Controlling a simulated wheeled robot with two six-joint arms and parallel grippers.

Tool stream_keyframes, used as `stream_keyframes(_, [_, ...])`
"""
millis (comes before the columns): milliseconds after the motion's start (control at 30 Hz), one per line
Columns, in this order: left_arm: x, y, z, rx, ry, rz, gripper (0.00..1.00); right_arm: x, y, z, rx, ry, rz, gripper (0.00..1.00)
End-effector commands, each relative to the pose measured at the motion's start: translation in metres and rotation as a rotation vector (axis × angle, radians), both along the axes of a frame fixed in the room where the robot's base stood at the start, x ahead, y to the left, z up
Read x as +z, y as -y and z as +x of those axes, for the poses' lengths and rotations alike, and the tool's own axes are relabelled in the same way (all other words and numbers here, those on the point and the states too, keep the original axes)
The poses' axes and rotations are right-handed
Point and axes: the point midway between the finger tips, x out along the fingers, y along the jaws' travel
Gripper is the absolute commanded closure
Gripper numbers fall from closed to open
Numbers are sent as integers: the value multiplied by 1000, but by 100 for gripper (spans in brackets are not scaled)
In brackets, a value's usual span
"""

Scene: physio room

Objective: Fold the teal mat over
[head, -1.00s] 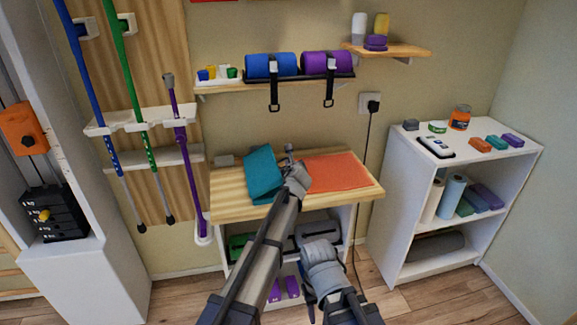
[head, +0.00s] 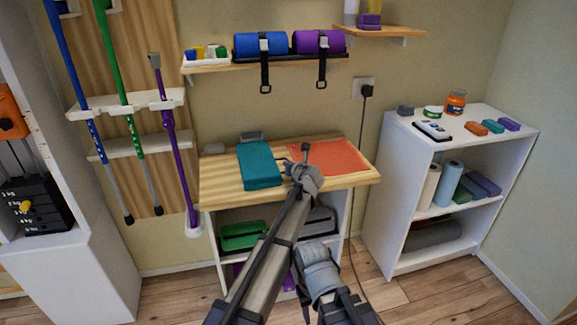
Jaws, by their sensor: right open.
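The teal mat (head: 260,167) lies on the left-middle of the wooden tabletop (head: 222,180). It shows as a narrow, thick rectangle lying flat, with a visible front edge, and looks doubled over. My right gripper (head: 294,157) is open just to the right of the mat, between it and the orange mat. I see nothing between its fingers, and they look apart from the teal mat. The gripper's wrist hides part of the tabletop and the near left of the orange mat. My left gripper is not in view.
An orange mat (head: 332,157) lies flat on the right of the tabletop. A shelf (head: 276,59) with blue and purple rolls hangs above. A white shelf unit (head: 400,160) stands right.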

Motion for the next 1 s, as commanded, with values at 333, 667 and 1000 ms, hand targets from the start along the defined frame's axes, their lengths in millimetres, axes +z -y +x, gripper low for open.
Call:
stream_keyframes(333, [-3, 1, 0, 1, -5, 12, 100, -3, 0, 0, 0, 0, 0, 50])
stream_keyframes(667, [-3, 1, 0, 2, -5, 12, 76, -3, 0, 0, 0, 0, 0, 50])
stream_keyframes(1000, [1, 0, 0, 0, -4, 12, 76, 1, 0, 0, 0, 0, 0, 50])
